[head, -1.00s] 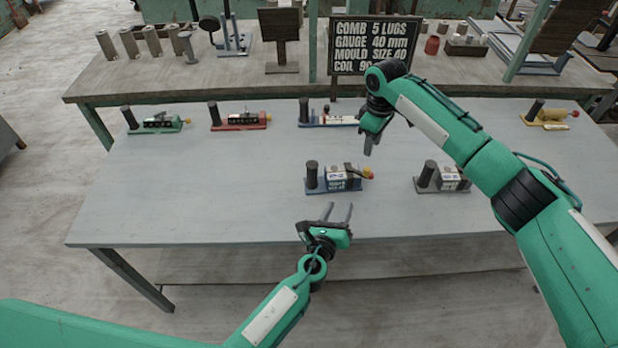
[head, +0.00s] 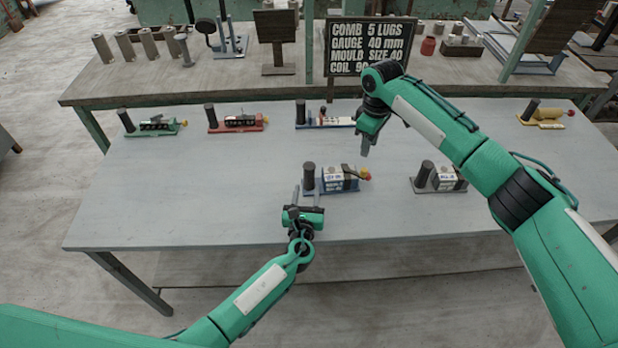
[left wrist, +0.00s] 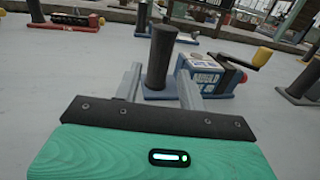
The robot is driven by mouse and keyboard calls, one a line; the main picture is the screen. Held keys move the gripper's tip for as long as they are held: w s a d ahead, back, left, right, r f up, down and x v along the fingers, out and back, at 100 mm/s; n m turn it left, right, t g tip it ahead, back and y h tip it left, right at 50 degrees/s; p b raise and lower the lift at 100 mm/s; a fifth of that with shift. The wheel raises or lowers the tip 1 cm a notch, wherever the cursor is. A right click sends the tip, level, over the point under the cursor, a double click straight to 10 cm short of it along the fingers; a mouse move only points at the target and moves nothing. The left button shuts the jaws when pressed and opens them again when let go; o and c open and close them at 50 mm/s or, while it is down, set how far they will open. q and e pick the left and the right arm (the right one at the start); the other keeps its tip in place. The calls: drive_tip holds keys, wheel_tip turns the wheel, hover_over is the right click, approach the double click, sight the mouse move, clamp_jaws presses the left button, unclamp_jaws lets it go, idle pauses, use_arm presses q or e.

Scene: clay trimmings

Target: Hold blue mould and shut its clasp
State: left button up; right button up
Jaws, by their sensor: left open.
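The blue mould (head: 340,180) stands near the front middle of the table, with a dark upright post (head: 309,174) at its left end. In the left wrist view, its blue block (left wrist: 205,75) carries a white label and a dark lever (left wrist: 240,64) with a yellow end, which sticks out to the right. My left gripper (head: 304,191) is open at the post. The post (left wrist: 160,58) shows between its two fingers in the left wrist view; I cannot tell if they touch it. My right gripper (head: 365,148) points down above and behind the mould, apart from it; its finger gap is unclear.
A grey mould (head: 440,180) stands to the right. Green (head: 155,126), red (head: 237,122), blue-and-white (head: 325,121) and yellow (head: 545,116) devices line the table's back. A lettered board (head: 371,47) stands on the rear bench. The table's left front is clear.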

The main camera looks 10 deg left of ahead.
sight(309, 183)
use_arm(q)
drive_tip(key=shift+f, duration=0.9)
drive_tip(key=w, duration=0.7)
drive_tip(key=shift+r, duration=0.15)
drive_tip(key=shift+w, duration=0.2)
